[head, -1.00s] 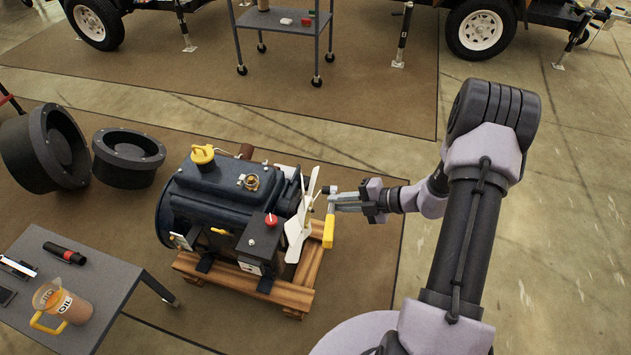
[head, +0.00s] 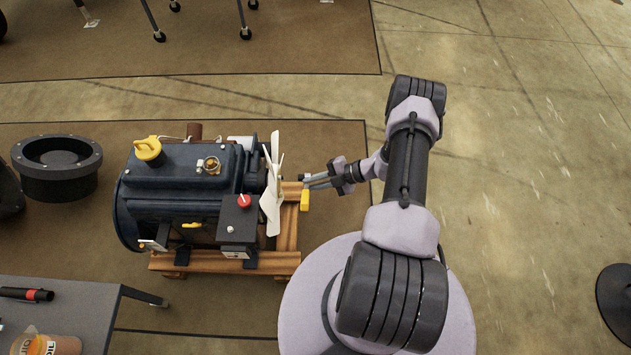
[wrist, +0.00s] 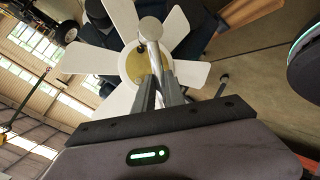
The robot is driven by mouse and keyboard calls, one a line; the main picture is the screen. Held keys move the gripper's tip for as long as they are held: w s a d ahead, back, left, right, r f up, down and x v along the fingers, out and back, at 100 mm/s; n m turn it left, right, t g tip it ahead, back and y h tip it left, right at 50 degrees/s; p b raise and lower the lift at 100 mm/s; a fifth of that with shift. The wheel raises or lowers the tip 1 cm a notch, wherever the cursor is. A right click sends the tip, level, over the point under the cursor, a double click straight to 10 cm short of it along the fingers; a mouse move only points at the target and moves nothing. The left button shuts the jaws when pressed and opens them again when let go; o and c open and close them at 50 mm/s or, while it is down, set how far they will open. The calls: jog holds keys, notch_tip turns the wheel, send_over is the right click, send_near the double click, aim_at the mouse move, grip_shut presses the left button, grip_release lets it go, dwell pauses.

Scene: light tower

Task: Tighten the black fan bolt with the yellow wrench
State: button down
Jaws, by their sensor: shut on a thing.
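The white fan (head: 271,190) is on the right end of the dark blue engine (head: 180,185). My gripper (head: 313,181) is just right of the fan, shut on the wrench. The wrench's yellow handle (head: 305,200) hangs below the fingertips. In the wrist view the wrench's silver metal part (wrist: 150,30) lies across the fan's brass-coloured hub (wrist: 135,67), between me and the fan. I cannot tell whether the wrench touches the hub.
The engine sits on a wooden frame (head: 225,262). A round black part (head: 56,170) lies at the left. The floor to the right is mostly clear.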

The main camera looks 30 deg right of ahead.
jog(key=a+f+n+t+h, duration=0.2)
jog(key=a+f+n+t, duration=0.2)
jog(key=a+f+n, duration=0.1)
jog(key=shift+t, duration=0.3)
dwell(0.4)
jog(key=shift+f, duration=0.1)
dwell(0.4)
jog(key=shift+w+a, duration=0.45)
jog(key=shift+a, duration=0.1)
dwell(0.6)
dwell(1.8)
jog(key=shift+w+r+m, duration=0.1)
jog(key=shift+r+m, duration=0.35)
jog(key=shift+m, duration=0.05)
